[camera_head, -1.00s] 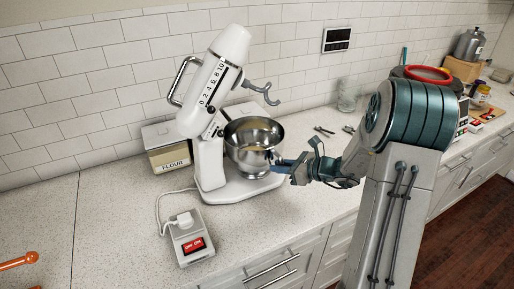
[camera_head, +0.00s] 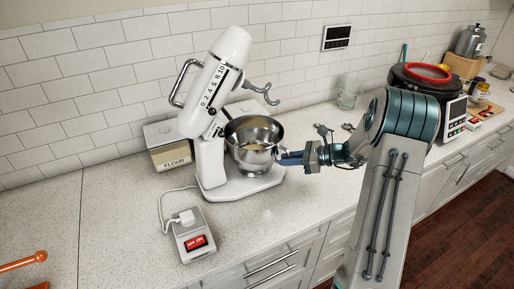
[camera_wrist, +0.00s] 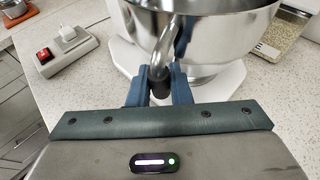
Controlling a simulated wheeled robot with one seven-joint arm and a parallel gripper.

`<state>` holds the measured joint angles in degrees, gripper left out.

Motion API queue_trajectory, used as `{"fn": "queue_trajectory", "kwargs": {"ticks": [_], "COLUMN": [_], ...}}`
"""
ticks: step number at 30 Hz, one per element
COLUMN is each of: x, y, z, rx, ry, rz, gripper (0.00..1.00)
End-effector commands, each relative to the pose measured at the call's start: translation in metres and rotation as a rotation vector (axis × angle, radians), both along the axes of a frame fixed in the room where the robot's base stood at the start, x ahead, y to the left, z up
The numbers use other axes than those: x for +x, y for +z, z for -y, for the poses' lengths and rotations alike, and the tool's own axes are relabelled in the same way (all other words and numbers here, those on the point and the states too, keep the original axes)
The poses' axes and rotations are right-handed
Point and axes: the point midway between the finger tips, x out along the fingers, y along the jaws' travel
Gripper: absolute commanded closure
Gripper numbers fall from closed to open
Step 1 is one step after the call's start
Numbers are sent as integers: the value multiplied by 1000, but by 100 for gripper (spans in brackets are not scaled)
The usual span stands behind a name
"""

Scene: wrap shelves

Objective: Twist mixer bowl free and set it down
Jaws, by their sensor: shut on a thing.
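The steel mixer bowl (camera_head: 248,158) sits on the base of the white stand mixer (camera_head: 207,150), with pale contents inside. The mixer's head is tilted up, and its hook (camera_head: 262,90) hangs clear above the bowl. My gripper (camera_head: 285,158) is at the bowl's right side. In the wrist view, my gripper (camera_wrist: 160,88) is shut on the bowl's handle (camera_wrist: 163,68), one finger on each side of it. The bowl (camera_wrist: 200,32) fills the top middle of that view. The joint between bowl and base is partly hidden.
A power box with a red switch (camera_head: 194,243) and a plug stands front left on the counter (camera_head: 130,225). A flour box (camera_head: 168,147) stands behind the mixer. A glass jar (camera_head: 348,93) and small utensils lie to the right. The front counter is largely clear.

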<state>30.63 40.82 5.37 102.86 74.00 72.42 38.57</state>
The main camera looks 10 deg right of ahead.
Motion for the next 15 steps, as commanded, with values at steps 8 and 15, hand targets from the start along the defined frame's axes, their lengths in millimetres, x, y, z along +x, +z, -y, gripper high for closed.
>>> {"fn": "queue_trajectory", "kwargs": {"ticks": [8, 15], "x": [0, 0], "y": [13, 24], "z": [0, 0], "rx": [1, 2], "ry": [0, 0], "rz": [3, 3], "gripper": [100, 100]}}
